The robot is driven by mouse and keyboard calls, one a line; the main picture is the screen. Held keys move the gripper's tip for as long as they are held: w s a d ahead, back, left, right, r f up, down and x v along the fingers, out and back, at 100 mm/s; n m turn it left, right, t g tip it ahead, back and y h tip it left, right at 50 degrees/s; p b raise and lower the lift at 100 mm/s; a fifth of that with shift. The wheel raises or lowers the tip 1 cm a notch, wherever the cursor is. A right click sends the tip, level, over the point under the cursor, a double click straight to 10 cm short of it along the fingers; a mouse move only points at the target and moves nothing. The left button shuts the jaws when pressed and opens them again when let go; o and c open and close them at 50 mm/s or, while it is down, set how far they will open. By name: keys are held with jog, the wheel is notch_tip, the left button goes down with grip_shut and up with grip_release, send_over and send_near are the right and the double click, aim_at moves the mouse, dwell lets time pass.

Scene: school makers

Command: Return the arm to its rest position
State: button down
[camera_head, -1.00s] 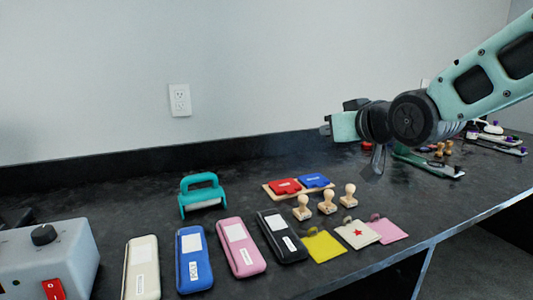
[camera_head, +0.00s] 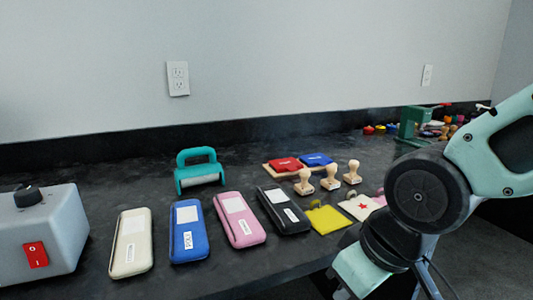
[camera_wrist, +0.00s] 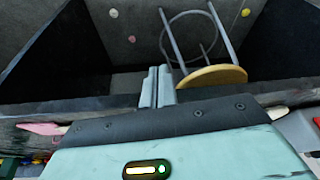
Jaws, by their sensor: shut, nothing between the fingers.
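My mint-green arm reaches in from the right side of the head view and bends down at its dark round joint. My gripper (camera_head: 342,292) is low in that view, at the bench's front edge, partly cut off by the bottom of the picture. In the wrist view the two grey fingers (camera_wrist: 157,86) are together with nothing between them. My arm hides part of the bench's right side and part of the pink card (camera_head: 380,198).
The dark bench (camera_head: 90,180) holds pencil cases such as the blue one (camera_head: 190,232), wooden stamps (camera_head: 331,178), ink pads (camera_head: 286,163), a teal roller tool (camera_head: 200,172) and a grey box (camera_head: 40,240). A round-seated stool (camera_wrist: 212,77) shows beyond the fingers in the wrist view.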

jog(key=s+d+f+g+h+b, duration=0.25)
jog(key=s+f, duration=0.25)
jog(key=s, duration=0.3)
notch_tip(320, 180, up, 27)
jog(key=p, duration=2.7)
jog(key=shift+s+n+y, duration=0.35)
jog(key=shift+n, duration=0.05)
jog(key=shift+f+g, duration=0.1)
jog(key=shift+g, duration=0.15)
